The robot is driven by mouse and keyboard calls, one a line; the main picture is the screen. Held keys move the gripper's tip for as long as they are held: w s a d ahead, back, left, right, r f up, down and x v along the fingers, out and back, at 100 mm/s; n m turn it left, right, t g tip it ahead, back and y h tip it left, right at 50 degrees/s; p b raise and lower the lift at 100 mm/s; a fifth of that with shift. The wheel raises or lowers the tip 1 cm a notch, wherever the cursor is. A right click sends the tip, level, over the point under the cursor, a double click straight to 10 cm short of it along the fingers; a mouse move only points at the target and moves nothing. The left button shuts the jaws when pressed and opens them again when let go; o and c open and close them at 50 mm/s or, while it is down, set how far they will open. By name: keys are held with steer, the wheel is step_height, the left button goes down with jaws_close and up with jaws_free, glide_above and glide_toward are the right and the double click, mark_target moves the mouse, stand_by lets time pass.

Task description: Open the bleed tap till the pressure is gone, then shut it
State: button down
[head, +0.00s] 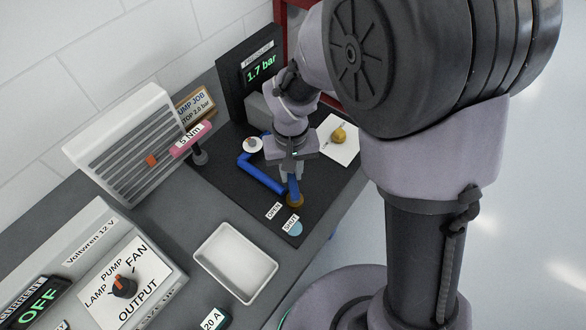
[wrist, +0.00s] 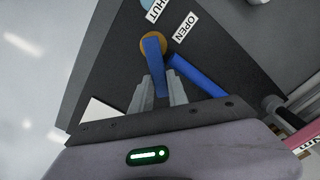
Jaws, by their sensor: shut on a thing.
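The bleed tap has a short blue lever (wrist: 153,52) on a brass hub (head: 296,202). My gripper (head: 291,176) points down at the tap, and its jaws are shut on the blue lever. In the wrist view the fingers (wrist: 160,92) lie on either side of it. The OPEN label (head: 274,211) and the SHUT label (head: 291,224) lie near the hub, and the lever lies on the side away from both. The pressure display (head: 262,69) reads 1.7 bar in green. My gripper hides part of the lever in the head view.
A blue pipe (head: 262,177) runs from beside the tap across the dark mat. A white card with a brass knob (head: 339,135) lies to the right. A pink 5 Nm tool (head: 190,139) stands left. An empty white tray (head: 235,263) sits in front, left of the mat.

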mark_target(291, 176)
stand_by(0.4)
steer(key=c, duration=1.3)
jaws_free()
steer(key=shift+r, duration=0.1)
step_height(291, 176, up, 17)
steer(key=p, duration=0.5)
steer(key=shift+r+p, duration=0.15)
steer(key=shift+p, duration=0.25)
steer(key=s+d+m+t+b, duration=0.2)
steer(key=s+d+b, duration=0.1)
steer(key=s, duration=0.1)
steer(key=s+d+m+t+y+b, duration=0.1)
steer(key=s+d+m+t+b, duration=0.1)
steer(key=s+d+b, duration=0.1)
steer(key=s+d+f+m+t+y+b, duration=0.1)
steer(key=s+d+m+b, duration=0.1)
steer(key=s+d+b, duration=0.2)
steer(key=shift+s+f+m+t+b, duration=0.1)
steer(key=shift+s+m+t+b, duration=0.25)
steer(key=shift+s, duration=0.7)
